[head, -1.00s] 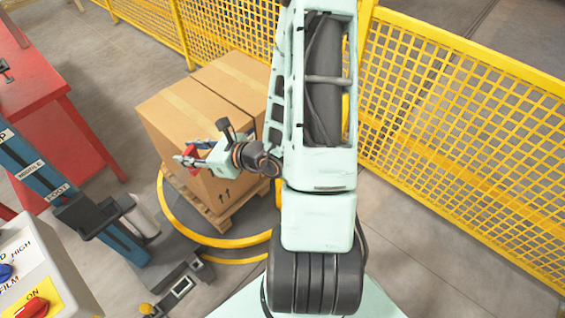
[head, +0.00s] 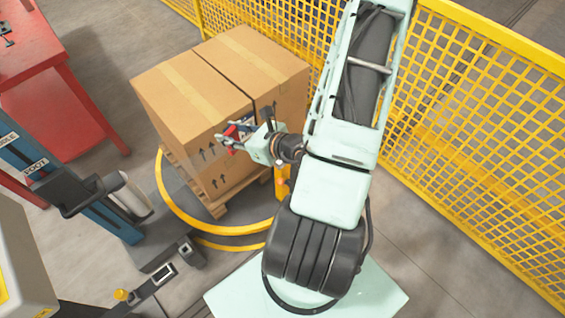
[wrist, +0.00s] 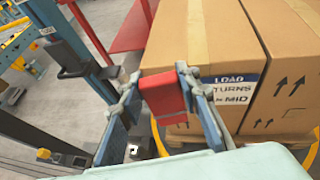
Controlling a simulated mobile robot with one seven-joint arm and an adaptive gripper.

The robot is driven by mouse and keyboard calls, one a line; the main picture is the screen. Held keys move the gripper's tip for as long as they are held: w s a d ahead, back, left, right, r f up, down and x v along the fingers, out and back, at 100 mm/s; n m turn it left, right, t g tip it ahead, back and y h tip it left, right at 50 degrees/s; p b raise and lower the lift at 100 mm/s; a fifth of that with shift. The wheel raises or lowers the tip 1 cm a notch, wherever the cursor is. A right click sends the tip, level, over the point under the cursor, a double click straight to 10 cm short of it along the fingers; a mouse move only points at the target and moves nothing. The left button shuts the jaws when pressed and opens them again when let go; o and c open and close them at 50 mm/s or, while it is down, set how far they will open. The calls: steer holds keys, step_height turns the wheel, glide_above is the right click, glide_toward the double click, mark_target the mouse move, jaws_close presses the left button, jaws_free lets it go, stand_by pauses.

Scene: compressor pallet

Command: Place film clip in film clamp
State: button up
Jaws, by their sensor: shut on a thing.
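My gripper (head: 226,139) is shut on the red film clip (head: 232,131), in front of the near face of a cardboard box on the pallet. In the wrist view the clip (wrist: 163,92) is a red block between the two blue-grey fingers of my gripper (wrist: 155,84). It is held clear of the floor. I cannot tell from these views whether it touches the box. I cannot surely make out the film clamp. A low dark bracket (head: 162,271) with a light-framed opening and a yellow knob stands at lower left, apart from my gripper.
Cardboard boxes (head: 190,85) stand on a wooden pallet (head: 215,203) inside a yellow ring (head: 222,229). A blue mast with a black carriage (head: 72,192) and white roll (head: 131,192) stands left. A red table (head: 60,95) is behind it. Yellow mesh fence (head: 460,110) closes the right.

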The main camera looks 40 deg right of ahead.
steer(key=s+d+f+m+h+b, duration=0.3)
steer(key=s+d+f+b, duration=0.35)
steer(key=f, duration=0.35)
steer(key=w+d+f+b, duration=0.3)
steer(key=d+b, duration=0.3)
steer(key=b, duration=0.6)
steer(key=shift+w+d+t+b, duration=0.15)
steer(key=shift+w+t+b, duration=0.15)
steer(key=shift+w+t, duration=0.1)
steer(key=b, duration=0.3)
steer(key=shift+d+f+b, duration=0.1)
steer(key=shift+f+b, duration=0.15)
steer(key=shift+b, duration=0.05)
steer(key=shift+w+d+f+b, duration=0.7)
steer(key=shift+d+f, duration=0.3)
steer(key=shift+f, duration=0.6)
steer(key=shift+w+d+f+b, duration=0.7)
steer(key=shift+d+f, duration=0.25)
steer(key=shift+f, duration=0.6)
steer(key=shift+w+d+f+b, duration=0.7)
steer(key=shift+d+f, duration=0.3)
steer(key=shift+f, duration=0.6)
steer(key=shift+f, duration=0.1)
